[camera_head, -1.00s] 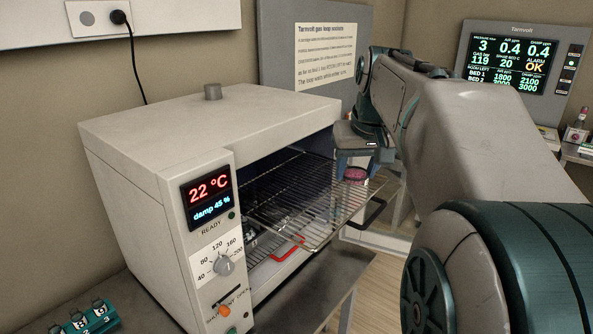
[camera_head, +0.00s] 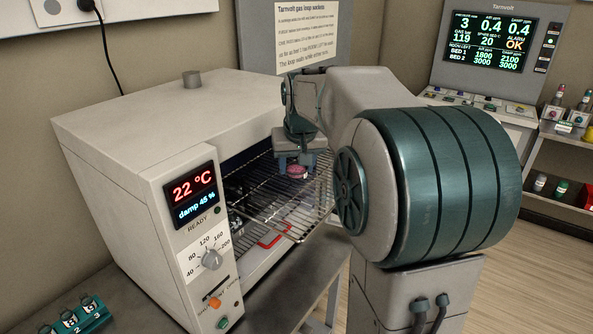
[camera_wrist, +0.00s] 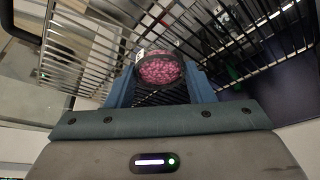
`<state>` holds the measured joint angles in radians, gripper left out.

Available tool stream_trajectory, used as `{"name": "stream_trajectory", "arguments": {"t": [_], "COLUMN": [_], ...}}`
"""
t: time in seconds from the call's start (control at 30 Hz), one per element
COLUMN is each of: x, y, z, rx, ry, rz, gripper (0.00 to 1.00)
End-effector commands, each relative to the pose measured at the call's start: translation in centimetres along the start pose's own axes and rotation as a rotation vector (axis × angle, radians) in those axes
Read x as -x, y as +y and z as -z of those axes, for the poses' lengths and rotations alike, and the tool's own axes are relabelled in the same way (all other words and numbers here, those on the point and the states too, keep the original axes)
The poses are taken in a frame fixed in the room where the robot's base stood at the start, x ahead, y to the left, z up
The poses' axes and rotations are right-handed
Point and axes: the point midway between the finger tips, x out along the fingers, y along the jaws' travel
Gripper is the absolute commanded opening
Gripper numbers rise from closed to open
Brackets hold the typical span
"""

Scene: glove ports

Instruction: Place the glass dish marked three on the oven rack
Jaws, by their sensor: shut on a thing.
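My gripper (camera_head: 296,164) is shut on a small round glass dish (camera_head: 297,171) filled with pink beads. The dish also shows between the blue fingers in the wrist view (camera_wrist: 161,70), with a small white tag at its rim; I cannot read a mark on it. The dish is over the pulled-out wire oven rack (camera_head: 262,196), near its right part. I cannot tell whether the dish touches the wires. The rack also shows behind the dish in the wrist view (camera_wrist: 100,48). The rack sticks out of the open front of the oven (camera_head: 130,190).
A red handle (camera_head: 274,236) shows below the rack. The oven's display (camera_head: 190,200) reads 22 °C. A teal holder with numbered slots (camera_head: 80,322) is at the lower left. A panel screen (camera_head: 490,42) and a shelf with bottles (camera_head: 560,180) are at the right.

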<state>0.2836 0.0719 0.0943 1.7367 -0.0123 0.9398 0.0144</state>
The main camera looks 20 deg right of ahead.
Motion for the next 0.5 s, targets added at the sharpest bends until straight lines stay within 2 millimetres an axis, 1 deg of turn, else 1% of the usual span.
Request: {"name": "stream_trajectory", "arguments": {"t": [0.1,0.2,0.5], "x": [-1.6,-2.3,-2.5], "y": [0.1,0.1,0.0], "z": [-0.8,-1.0,-1.1], "rx": [-0.001,0.000,0.000], "ry": [-0.004,-0.002,0.000], "rz": [0.000,0.000,0.000], "gripper": [0.26,0.26,0.26]}}
